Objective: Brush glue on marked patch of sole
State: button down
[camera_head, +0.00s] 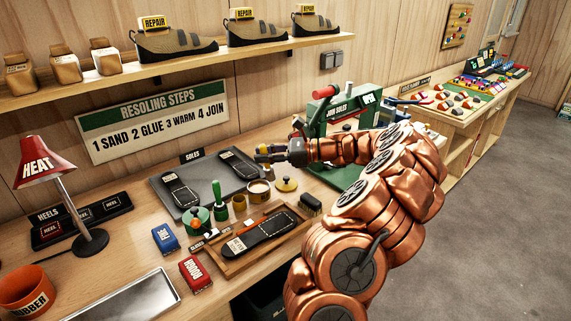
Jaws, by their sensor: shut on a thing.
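A black sole (268,230) with a dashed outline and a pale marked patch (237,246) lies in a wooden tray (222,264) on the bench. An open glue pot (259,191) stands behind the tray, with a yellow lid (287,185) to its right. My gripper (265,152) is above and behind the pot, away from the sole. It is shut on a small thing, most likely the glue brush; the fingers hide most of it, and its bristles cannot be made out.
Near the tray stand a green-handled tool (220,205), a green round container (196,224), a dark bristle brush (310,205), and blue (165,238) and red (196,274) blocks. A red lamp (48,163) stands left; a green press (340,125) stands right.

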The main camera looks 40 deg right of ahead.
jog(key=w+a+r+n+h, duration=0.1)
jog(key=w+a+r, duration=0.1)
jog(key=w+a, duration=0.15)
notch_tip(320, 180, down, 6)
jog(key=d+b, duration=0.1)
jog(key=b, duration=0.3)
jog(key=shift+w+b, duration=0.35)
jog(key=shift+f, duration=0.55)
dwell(1.6)
notch_tip(320, 180, up, 7)
jog(key=p, duration=0.5)
jog(key=shift+p, duration=0.3)
dwell(0.3)
dwell(0.4)
jog(key=shift+r, duration=0.1)
